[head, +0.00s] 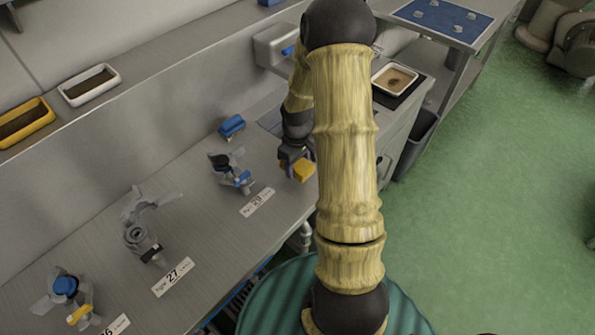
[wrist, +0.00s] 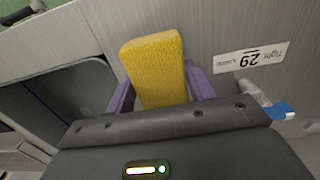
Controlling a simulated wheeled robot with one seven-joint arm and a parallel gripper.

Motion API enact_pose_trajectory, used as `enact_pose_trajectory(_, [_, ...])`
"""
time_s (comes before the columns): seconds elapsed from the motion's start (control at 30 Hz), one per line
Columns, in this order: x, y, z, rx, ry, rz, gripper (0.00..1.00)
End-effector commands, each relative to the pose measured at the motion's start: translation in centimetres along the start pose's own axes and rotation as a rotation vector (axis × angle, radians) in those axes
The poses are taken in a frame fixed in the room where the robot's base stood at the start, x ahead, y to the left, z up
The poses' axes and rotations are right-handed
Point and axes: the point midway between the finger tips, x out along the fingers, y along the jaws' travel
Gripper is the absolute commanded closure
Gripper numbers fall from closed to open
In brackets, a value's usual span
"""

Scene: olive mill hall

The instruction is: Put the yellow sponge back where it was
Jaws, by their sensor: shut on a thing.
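The yellow sponge (wrist: 154,68) stands between the two purple fingers of my gripper (wrist: 160,85) in the wrist view. My gripper is shut on it. In the head view the yellow sponge (head: 304,171) shows under my gripper (head: 294,165), over the grey counter (head: 215,250) to the right of the label numbered 29. Whether the sponge touches the counter I cannot tell. My arm hides part of the counter beside it.
A blue sponge-like block (head: 231,125) lies at the back of the counter. Valve-like fittings stand along it, one with blue parts (head: 228,168) near label 29 (head: 257,202). A sink edge (wrist: 62,90) lies left in the wrist view. A white tray (head: 394,79) stands farther right.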

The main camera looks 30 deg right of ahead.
Motion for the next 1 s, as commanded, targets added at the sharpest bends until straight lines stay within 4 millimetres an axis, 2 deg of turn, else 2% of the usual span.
enact_pose_trajectory(0.33, [0.4, 0.1, 0.0, 0.002, 0.001, 0.001, 0.75])
enact_pose_trajectory(0.63, [3.8, 0.1, 0.1, 0.003, -0.001, -0.001, 0.75])
enact_pose_trajectory(1.0, [4.3, 0.0, 0.0, 0.002, 0.001, 0.001, 0.75])
